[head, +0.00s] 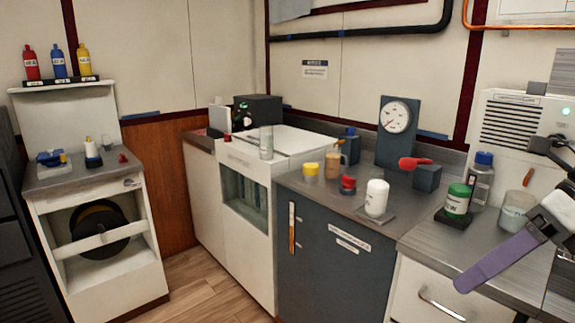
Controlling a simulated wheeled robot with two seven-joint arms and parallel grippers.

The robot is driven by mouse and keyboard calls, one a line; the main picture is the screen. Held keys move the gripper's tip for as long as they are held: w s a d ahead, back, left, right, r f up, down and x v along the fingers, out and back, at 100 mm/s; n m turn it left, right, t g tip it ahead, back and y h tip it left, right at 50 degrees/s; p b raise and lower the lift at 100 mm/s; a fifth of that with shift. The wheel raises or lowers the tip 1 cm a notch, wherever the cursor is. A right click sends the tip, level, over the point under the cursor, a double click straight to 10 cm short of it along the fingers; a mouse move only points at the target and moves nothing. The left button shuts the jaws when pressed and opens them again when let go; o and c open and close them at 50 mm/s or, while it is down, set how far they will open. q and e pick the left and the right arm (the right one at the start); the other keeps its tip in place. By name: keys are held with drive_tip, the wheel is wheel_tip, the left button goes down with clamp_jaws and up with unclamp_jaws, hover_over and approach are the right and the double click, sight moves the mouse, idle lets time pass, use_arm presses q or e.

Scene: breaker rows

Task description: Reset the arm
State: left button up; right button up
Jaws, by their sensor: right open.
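My right gripper (512,250) comes in at the right edge, over the steel counter at the far right. A long purple-grey finger reaches down and left from its pale body. It is open, with nothing seen held in it. The rest of the right arm is mostly cut off by the picture's edge. My left gripper is not in view. No breaker row shows in this view.
Near the right gripper stand a clear beaker (517,211), a green jar (457,201) and a blue-capped bottle (481,180). A white bottle (377,197), a yellow-lidded jar (311,171) and a gauge (396,117) stand further left. Open floor (205,292) lies at lower left.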

drive_tip(key=s+d+f+m+t+h, duration=0.15)
drive_tip(key=f+m+t, duration=0.25)
drive_tip(key=f+m, duration=0.45)
drive_tip(key=d+f+m+t+p, duration=0.1)
drive_tip(key=d+f+m+t, duration=0.25)
drive_tip(key=f+m, duration=0.5)
drive_tip(key=s+d+f+m+t, duration=0.1)
drive_tip(key=d+f+m+t, duration=0.1)
drive_tip(key=f+m+t, duration=0.5)
drive_tip(key=s+a+f+m+g+h, duration=0.2)
drive_tip(key=s+a+f+m, duration=0.2)
drive_tip(key=f+m, duration=0.15)
drive_tip(key=s+a+f+m+g+h, duration=0.25)
drive_tip(key=a+f+m, duration=0.2)
drive_tip(key=f, duration=0.25)
drive_tip(key=s+a+f+m+g+y+p, duration=0.1)
drive_tip(key=s+a+f+m+g, duration=0.2)
drive_tip(key=a, duration=0.7)
drive_tip(key=s+f+m, duration=0.1)
drive_tip(key=s+m, duration=0.1)
drive_tip(key=s, duration=0.1)
drive_tip(key=shift+s+a+m+y, duration=0.15)
drive_tip(key=shift+s+m+y, duration=0.1)
drive_tip(key=shift+m+y, duration=0.05)
drive_tip(key=shift+f, duration=0.1)
